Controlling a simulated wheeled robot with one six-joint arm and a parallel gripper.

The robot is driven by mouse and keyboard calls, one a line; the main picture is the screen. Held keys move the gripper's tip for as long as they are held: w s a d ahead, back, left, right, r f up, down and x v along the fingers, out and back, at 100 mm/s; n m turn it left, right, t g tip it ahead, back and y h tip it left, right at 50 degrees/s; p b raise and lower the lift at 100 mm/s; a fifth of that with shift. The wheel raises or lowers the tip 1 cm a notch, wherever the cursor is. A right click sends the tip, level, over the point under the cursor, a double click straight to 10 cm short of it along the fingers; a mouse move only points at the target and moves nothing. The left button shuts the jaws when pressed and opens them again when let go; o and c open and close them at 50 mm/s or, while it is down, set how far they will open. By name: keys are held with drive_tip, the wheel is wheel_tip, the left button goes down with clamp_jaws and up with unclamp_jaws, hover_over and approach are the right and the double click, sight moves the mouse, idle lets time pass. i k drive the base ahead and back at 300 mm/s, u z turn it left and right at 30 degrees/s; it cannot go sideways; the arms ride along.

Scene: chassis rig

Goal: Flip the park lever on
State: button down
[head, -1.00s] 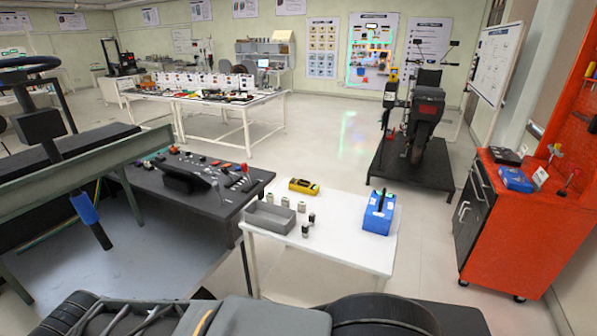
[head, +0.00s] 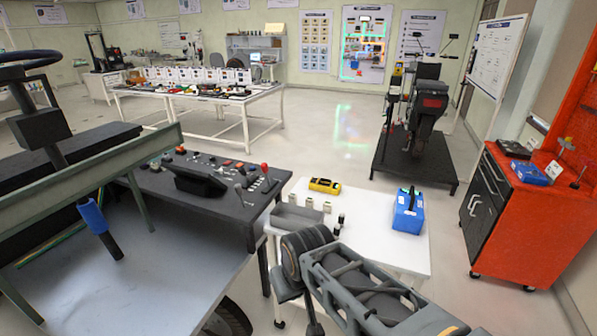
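I cannot tell for sure which handle is the park lever. A lever with a blue grip (head: 92,214) hangs below the grey-green rail of the chassis rig at left, slanting down to the right. The dark control console (head: 208,205) carries a red-knobbed lever (head: 264,169) at its right end and a thin grey lever (head: 240,192) nearer its front. No on/off marking is readable. My arm (head: 355,285) rises from the bottom edge and bends near the white table's front left. My gripper is not clearly visible.
The white table (head: 385,255) right of the console holds a grey tray (head: 297,217), a yellow device (head: 324,185), small cylinders and a blue box (head: 408,211). A steering wheel (head: 28,66) stands at far left. An orange cabinet (head: 535,215) is at right. Open floor lies behind the table.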

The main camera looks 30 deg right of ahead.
sight(264, 167)
drive_tip(key=i, duration=1)
